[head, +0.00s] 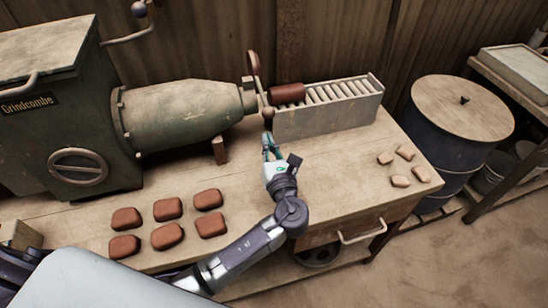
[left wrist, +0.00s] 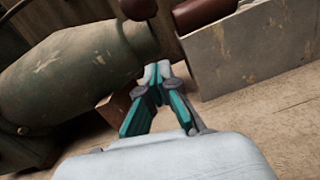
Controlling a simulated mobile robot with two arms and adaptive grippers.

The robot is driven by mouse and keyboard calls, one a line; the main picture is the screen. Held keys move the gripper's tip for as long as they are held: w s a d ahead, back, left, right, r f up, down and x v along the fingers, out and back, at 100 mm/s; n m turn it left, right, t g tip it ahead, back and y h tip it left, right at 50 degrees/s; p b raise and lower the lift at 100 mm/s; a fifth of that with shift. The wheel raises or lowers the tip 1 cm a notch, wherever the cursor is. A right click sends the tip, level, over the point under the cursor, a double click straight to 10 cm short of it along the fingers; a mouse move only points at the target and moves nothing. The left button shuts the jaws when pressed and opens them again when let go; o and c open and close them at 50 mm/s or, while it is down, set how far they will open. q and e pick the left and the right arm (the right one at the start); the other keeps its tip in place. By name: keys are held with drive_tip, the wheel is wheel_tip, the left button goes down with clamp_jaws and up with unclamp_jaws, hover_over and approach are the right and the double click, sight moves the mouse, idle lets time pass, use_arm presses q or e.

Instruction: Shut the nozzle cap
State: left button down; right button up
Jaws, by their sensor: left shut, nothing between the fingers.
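The green extruder barrel (head: 180,112) ends in a narrow nozzle (head: 249,97) pointing right. A reddish-brown cap (head: 253,64) stands raised above the nozzle, seen nearly edge-on, so it looks open. A dark red round knob (head: 268,112) is just right of the nozzle mouth; it also shows at the top of the left wrist view (left wrist: 138,8). How the knob joins the cap is unclear. My left gripper (head: 270,142) is shut and empty, just below the knob and apart from it. Its closed fingertips (left wrist: 158,72) show in the left wrist view. My right gripper is not in view.
A brown clay roll (head: 287,93) lies at the near end of a slotted pale rack (head: 330,120) close to the nozzle. Several brown blocks (head: 168,209) and small pale pieces (head: 400,181) lie on the workbench (head: 335,180). A lidded barrel (head: 455,130) stands right.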

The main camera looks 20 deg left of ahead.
use_arm(q)
drive_tip(key=r, duration=0.2)
drive_tip(key=r+p, duration=0.1)
drive_tip(key=shift+w+d+r, duration=0.1)
drive_tip(key=shift+w+r, duration=0.25)
drive_tip(key=shift+r, duration=0.05)
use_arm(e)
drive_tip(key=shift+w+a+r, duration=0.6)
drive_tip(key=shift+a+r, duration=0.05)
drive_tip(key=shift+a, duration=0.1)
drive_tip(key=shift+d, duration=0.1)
